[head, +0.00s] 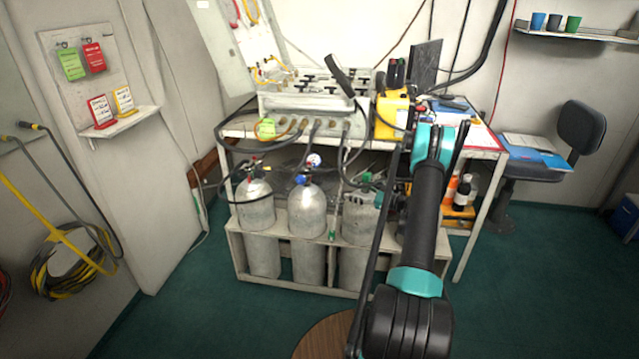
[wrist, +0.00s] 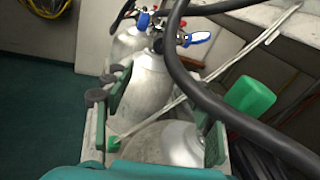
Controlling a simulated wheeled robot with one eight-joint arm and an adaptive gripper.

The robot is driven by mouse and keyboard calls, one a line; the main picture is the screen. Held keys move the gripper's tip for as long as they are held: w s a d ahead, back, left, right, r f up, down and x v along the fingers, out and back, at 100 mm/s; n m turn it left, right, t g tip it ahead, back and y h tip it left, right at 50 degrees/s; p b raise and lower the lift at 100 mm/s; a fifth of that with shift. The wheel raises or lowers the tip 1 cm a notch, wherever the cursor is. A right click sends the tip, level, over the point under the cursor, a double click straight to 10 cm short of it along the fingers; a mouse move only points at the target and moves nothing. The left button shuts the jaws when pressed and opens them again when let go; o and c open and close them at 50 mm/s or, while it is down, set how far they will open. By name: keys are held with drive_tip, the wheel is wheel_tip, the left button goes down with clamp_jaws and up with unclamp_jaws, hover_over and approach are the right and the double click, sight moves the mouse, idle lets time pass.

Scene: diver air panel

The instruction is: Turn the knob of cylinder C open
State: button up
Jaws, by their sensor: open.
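Several grey cylinders stand in a white rack (head: 290,282) under the bench. The left one (head: 256,205) has a red knob (head: 253,159). The second (head: 307,212) has a blue knob (head: 300,180), which also shows in the wrist view (wrist: 198,38). My gripper (head: 367,196) is by the top of the third cylinder (head: 358,225); my arm hides the rack's right part. A green piece (wrist: 250,95) is right of the fingers. I cannot read which cylinder is C.
Dark hoses hang from the panel (head: 310,105) to the cylinders; a thick black hose (wrist: 215,100) crosses close to my gripper. The bench (head: 487,141) overhangs the rack. Bottles (head: 462,190) stand on the right. The green floor (head: 200,300) in front is mostly clear.

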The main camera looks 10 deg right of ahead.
sight(321, 182)
drive_tip(key=x, duration=1.7)
drive_tip(key=shift+w+d, duration=0.15)
drive_tip(key=shift+c, duration=0.2)
drive_tip(key=c, duration=1.1)
